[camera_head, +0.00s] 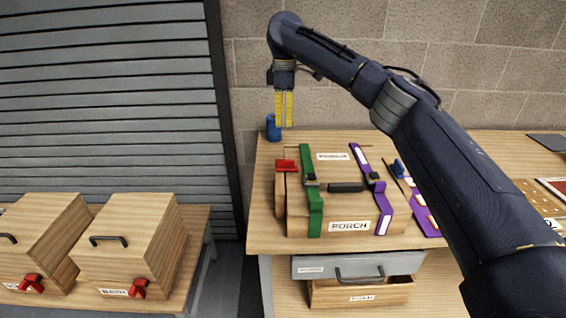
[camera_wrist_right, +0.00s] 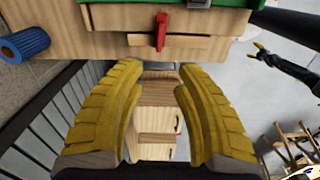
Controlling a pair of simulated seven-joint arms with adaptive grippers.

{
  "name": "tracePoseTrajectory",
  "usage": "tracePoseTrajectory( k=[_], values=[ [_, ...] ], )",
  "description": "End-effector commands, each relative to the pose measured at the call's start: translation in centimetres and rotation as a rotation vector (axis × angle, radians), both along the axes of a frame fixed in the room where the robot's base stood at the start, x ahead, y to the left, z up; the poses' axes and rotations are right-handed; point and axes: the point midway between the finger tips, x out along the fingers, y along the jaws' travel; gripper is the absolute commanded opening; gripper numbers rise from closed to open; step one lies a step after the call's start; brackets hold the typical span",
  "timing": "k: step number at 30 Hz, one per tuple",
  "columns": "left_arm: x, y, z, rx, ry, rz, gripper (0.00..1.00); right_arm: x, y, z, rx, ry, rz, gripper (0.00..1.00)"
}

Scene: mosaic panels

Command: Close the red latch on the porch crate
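The porch crate (camera_head: 330,208) is a wooden box with a "PORCH" label, standing on the right-hand table. Its red latch (camera_head: 286,165) is at the upper left of the crate. The wrist view shows the red latch (camera_wrist_right: 161,32) as a narrow lever on the wooden side, beyond my fingertips. My right gripper (camera_head: 284,108) points down in the air above and behind the latch, apart from it. Its yellow fingers (camera_wrist_right: 160,75) are parted and empty. My left gripper (camera_wrist_right: 259,51) is small at the right of the wrist view, with its yellow tips parted.
A green strap (camera_head: 310,190) and a purple strap (camera_head: 370,190) cross the crate. A blue cylinder (camera_head: 273,128) stands behind it. A grey drawer (camera_head: 318,267) is below the tabletop. Two wooden boxes (camera_head: 45,230) (camera_head: 135,240) with red latches stand on the lower left table.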

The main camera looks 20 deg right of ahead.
Motion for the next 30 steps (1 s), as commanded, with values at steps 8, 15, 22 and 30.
tracePoseTrajectory(
  k=[8,15,22,30],
  values=[
    [0.1,0.0,0.0,-0.001,-0.002,0.000,0.78,-0.1,0.0,-4.9,0.002,0.003,0.000,0.33],
    [0.1,0.0,0.0,-0.001,-0.002,-0.001,0.78,-0.1,0.0,-9.3,0.002,0.002,0.000,0.33],
    [0.1,-0.1,0.0,-0.001,-0.003,-0.001,0.78,0.0,0.0,-12.8,0.001,0.001,0.000,0.33],
    [0.2,-0.1,0.0,-0.001,-0.003,-0.001,0.78,0.0,0.0,-15.3,0.001,0.000,0.000,0.33]
  ],
)
